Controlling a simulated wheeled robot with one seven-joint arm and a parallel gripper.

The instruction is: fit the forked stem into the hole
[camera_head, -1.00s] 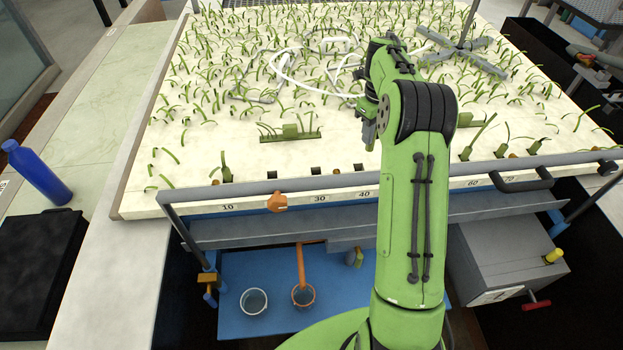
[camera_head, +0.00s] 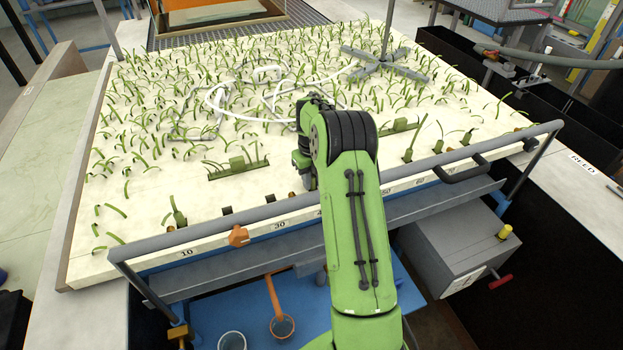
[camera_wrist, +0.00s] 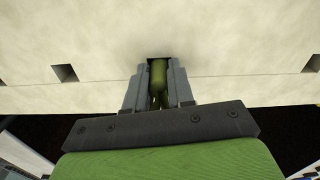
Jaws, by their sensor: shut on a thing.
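My gripper (camera_wrist: 158,76) is shut on the green stem (camera_wrist: 158,82), which stands between its two grey fingers in the wrist view. The stem's far end meets a dark edge at the pale board (camera_wrist: 230,40); whether it is inside a hole there I cannot tell. The fork cannot be made out clearly. One square hole (camera_wrist: 65,73) lies to the left and another hole (camera_wrist: 312,64) to the right, both empty. In the head view my gripper (camera_head: 307,176) is low at the board's front edge, mostly hidden by my arm.
Several green stems stand across the board. A green strip with a block (camera_head: 238,165) lies left of my gripper. White tubing (camera_head: 215,100) and a grey cross-shaped stand (camera_head: 388,64) lie farther back.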

